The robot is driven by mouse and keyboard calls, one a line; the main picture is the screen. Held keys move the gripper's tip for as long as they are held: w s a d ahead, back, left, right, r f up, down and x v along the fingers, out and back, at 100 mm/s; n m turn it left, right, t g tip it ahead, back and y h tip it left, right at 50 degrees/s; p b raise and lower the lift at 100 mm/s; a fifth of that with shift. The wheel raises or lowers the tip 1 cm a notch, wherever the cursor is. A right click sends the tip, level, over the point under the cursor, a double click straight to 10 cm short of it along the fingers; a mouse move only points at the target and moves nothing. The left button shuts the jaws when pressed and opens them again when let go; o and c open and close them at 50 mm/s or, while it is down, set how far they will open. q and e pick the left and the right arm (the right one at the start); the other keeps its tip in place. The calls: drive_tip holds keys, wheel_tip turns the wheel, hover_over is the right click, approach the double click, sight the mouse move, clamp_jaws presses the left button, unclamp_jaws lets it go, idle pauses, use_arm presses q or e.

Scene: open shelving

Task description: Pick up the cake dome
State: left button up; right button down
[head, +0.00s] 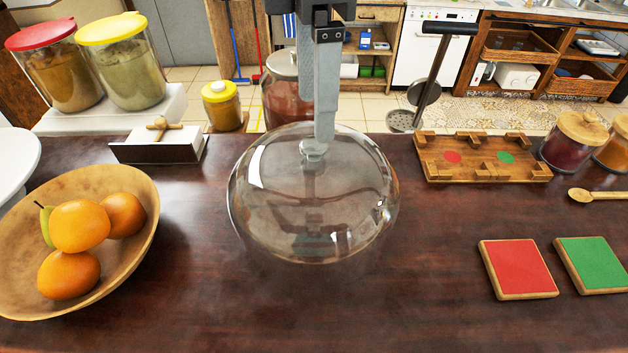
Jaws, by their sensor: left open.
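The cake dome (270,205) is a clear rounded glass cover with a small glass knob on top. It sits on the dark wooden counter in the middle of the head view. My left gripper (321,145) comes down from the top of the view, with its fingers pointing down at the knob. The fingers are seen nearly edge-on, so the gap between them is hidden. The gripper is open, and its fingertips are at the knob; I cannot tell whether they touch it. The dome rests on the counter. My right gripper is not in view.
A wooden bowl (20,270) of fruit stands at left. Jars (130,75) stand behind it, and another large jar (284,100) is behind the dome. A wooden rack (480,172), a red tile (518,268) and a green tile (594,264) lie at right. The counter's front is clear.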

sight(312, 143)
use_arm(q)
drive_tip(key=f, duration=0.1)
drive_tip(key=f+p, duration=0.1)
drive_tip(key=f, duration=0.2)
drive_tip(key=shift+w+a+f, duration=0.1)
drive_tip(key=shift+w+a, duration=0.15)
drive_tip(key=shift+w, duration=0.15)
drive_tip(key=shift+f, duration=0.5)
clamp_jaws()
drive_tip(key=shift+r, duration=0.1)
idle(0.5)
